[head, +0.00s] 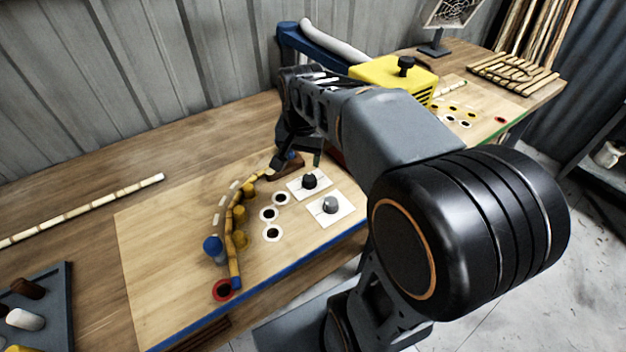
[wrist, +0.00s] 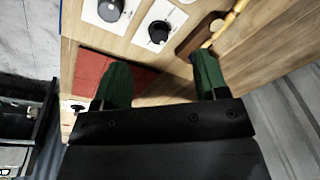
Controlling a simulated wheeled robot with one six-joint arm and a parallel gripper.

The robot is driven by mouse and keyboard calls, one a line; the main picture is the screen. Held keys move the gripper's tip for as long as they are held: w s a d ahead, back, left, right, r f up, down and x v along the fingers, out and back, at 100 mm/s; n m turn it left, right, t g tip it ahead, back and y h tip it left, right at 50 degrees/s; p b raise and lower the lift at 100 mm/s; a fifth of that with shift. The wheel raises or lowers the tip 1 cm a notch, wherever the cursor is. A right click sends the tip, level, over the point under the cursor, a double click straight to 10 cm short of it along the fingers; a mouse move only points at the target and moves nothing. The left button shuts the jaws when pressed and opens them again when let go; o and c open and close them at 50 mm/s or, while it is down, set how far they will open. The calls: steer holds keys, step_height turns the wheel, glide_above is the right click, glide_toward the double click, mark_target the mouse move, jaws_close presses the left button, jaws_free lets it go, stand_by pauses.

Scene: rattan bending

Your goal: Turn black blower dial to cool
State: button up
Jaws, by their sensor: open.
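A black dial (head: 309,181) stands on a white plate on the wooden work board, and a grey dial (head: 330,204) stands on another white plate nearer the board's front edge. The wrist view shows the black dial (wrist: 158,32) and the grey dial (wrist: 110,10) beyond my fingertips. A third, black knob (head: 405,63) sits on top of a yellow box (head: 385,76). My gripper (wrist: 162,68) is open and empty, its green fingers apart, near the black dial on the board but not around it. In the head view my arm hides most of it.
A curved rattan strip (head: 233,255) lies along yellow and blue pegs on the board (head: 150,235). A brown block (wrist: 198,33) is close to my fingers, and a red patch (wrist: 95,75) lies beside them. Holes ringed in white (head: 272,233) are near the dials.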

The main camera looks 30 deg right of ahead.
mark_target(309, 177)
steer(key=w+d+f+m+g+b, duration=0.2)
steer(key=w+d+f+m, duration=0.2)
steer(key=w+d+m, duration=0.15)
steer(key=f, duration=1.2)
steer(key=shift+w+a+f, duration=0.15)
steer(key=shift+w+f, duration=0.1)
steer(key=shift+w, duration=0.15)
steer(key=c, duration=0.9)
steer(key=shift+c, duration=0.2)
